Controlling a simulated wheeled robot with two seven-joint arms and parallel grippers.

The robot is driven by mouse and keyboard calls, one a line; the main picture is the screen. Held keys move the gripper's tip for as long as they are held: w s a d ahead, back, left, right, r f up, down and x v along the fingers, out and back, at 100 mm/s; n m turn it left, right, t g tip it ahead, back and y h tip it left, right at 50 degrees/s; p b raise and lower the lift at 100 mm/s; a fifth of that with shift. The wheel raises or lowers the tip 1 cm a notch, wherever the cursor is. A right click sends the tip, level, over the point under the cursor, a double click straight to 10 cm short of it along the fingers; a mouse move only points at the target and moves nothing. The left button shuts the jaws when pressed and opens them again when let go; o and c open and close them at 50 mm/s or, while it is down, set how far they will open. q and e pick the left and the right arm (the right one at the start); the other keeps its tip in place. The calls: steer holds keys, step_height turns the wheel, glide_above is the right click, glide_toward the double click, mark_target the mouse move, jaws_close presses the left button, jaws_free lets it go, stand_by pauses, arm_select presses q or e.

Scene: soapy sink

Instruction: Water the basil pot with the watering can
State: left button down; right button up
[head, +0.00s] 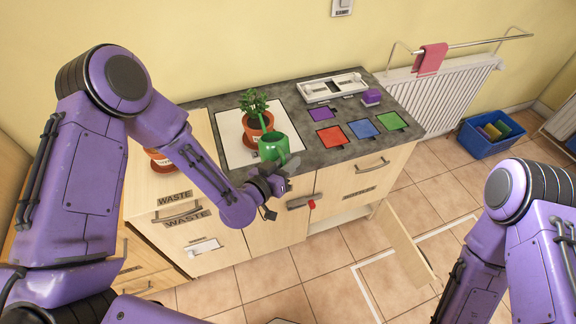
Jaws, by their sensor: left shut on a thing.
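The basil pot (256,126), an orange-brown pot with leafy green basil (253,102), stands upright on a white board on the counter. The green watering can (272,148) is just in front of it and overlaps its lower right side in the head view. My left gripper (281,173) is shut on the can's near side, at the counter's front edge. The fingers are small and partly hidden by the wrist. I cannot tell whether the can touches the pot, and no water shows. My right arm is at the lower right; its gripper is out of view.
The white board (230,135) lies on the dark counter. To its right are a white tray (333,88), a purple sponge-like block (371,97) and several coloured squares, including a red one (331,136). A cabinet door (408,245) stands open below. A blue crate (490,134) stands on the floor.

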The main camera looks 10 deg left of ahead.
arm_select(q)
steer(key=shift+f, duration=0.2)
arm_select(e)
steer(key=shift+f, duration=0.35)
arm_select(q)
steer(key=s+d+r+p, duration=0.1)
steer(key=s+d+r, duration=0.2)
steer(key=s, duration=0.2)
steer(key=shift+d, duration=0.3)
arm_select(e)
steer(key=shift+r, duration=0.5)
